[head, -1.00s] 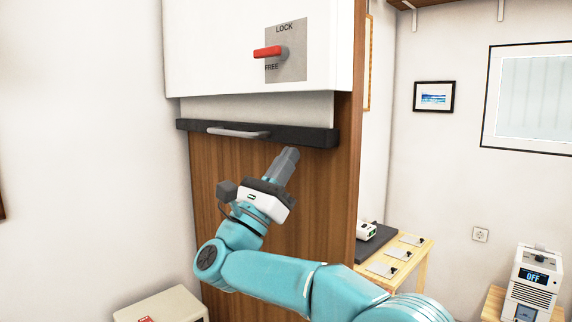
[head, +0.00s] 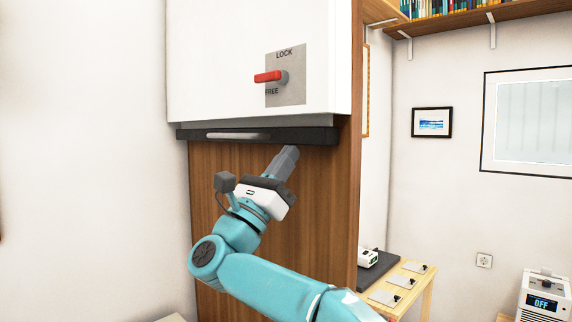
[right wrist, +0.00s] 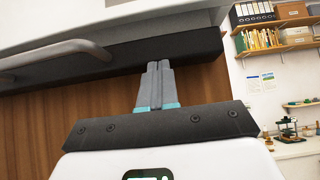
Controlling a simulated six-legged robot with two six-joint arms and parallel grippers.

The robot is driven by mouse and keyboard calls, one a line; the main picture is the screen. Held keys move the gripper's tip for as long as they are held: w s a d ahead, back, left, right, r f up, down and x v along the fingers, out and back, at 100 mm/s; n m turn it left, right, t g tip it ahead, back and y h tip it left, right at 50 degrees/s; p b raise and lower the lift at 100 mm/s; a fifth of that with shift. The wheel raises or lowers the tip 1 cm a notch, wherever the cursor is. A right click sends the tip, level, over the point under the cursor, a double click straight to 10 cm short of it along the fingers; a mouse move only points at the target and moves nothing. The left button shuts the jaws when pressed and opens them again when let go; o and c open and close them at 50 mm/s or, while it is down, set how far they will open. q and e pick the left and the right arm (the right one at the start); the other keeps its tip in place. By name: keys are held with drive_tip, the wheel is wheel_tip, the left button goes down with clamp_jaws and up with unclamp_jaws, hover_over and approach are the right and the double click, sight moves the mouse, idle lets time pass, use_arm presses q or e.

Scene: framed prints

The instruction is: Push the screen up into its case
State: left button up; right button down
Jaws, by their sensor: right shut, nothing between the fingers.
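The white case (head: 220,60) hangs at the top of a brown wooden panel (head: 325,200). Only a thin grey strip of the screen (head: 310,122) shows between the case and the black bottom bar (head: 310,136). The bar has a grey handle (head: 235,136), also seen in the right wrist view (right wrist: 60,52). A red lever (head: 268,76) points left, just above the word FREE. My right gripper (head: 292,151) is shut and empty, its tips at the bar's underside, right of the handle; contact cannot be told. My left gripper is out of view.
A wooden table (head: 425,290) with switch plates stands right of the panel. A white device reading OFF (head: 543,300) is at the lower right. Framed prints (head: 432,122) hang on the wall. Bookshelves are above right.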

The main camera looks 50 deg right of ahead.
drive_tip(key=s+d+f+b+v, duration=0.1)
drive_tip(key=d+f+b+v, duration=0.1)
drive_tip(key=b+v, duration=0.8)
drive_tip(key=shift+w+a+f, duration=0.5)
drive_tip(key=shift+a+f, duration=0.5)
